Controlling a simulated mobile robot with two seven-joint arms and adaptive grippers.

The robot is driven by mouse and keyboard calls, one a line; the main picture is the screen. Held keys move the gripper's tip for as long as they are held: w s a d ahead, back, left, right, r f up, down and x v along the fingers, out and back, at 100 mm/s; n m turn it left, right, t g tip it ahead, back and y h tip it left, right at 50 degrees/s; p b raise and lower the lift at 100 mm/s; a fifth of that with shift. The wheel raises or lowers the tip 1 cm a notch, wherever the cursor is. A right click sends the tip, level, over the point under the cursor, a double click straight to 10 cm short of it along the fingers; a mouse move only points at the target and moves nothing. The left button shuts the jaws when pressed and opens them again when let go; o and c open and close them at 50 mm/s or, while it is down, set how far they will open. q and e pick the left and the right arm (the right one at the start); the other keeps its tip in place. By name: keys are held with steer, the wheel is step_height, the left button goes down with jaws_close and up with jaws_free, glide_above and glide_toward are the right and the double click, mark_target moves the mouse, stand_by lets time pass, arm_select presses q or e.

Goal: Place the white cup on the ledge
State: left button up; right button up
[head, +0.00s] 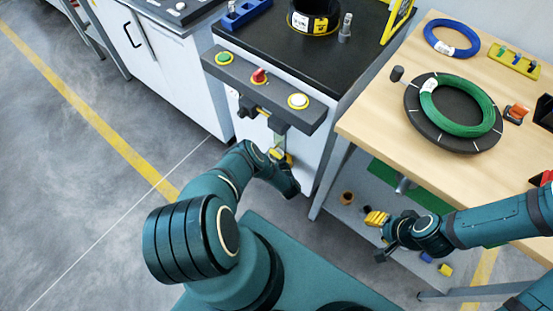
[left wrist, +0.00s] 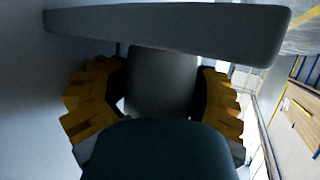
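I cannot make out a white cup in either view. The grey button panel (head: 262,90) sticks out like a narrow ledge from the front of the black-topped bench; which ledge the task means is not clear. My left gripper (head: 265,134) is just below this panel, close to the bench front. In the left wrist view its yellow-padded fingers (left wrist: 157,103) stand wide apart. A grey block (left wrist: 162,75) shows between them, under a long grey bar (left wrist: 165,27); contact cannot be told. My right gripper (head: 376,235) is low beside the wooden table's lower shelf, its finger gap unclear.
The wooden table (head: 375,122) holds a green coil (head: 428,105) on a black disc and a blue coil (head: 452,38). A black-and-yellow spool (head: 313,18) stands on the black bench top (head: 285,45). Small parts lie on the lower shelf (head: 345,185). Floor at left is clear.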

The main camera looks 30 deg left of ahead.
arm_select(q)
steer(key=shift+w+d+r, duration=0.2)
steer(key=shift+w+d, duration=0.1)
steer(key=shift+w, duration=0.05)
steer(key=shift+s+d, duration=0.2)
steer(key=shift+d, duration=0.15)
steer(key=v, duration=1.1)
steer(key=shift+s+a, duration=0.2)
steer(key=shift+s, duration=0.25)
steer(key=shift+f, duration=0.1)
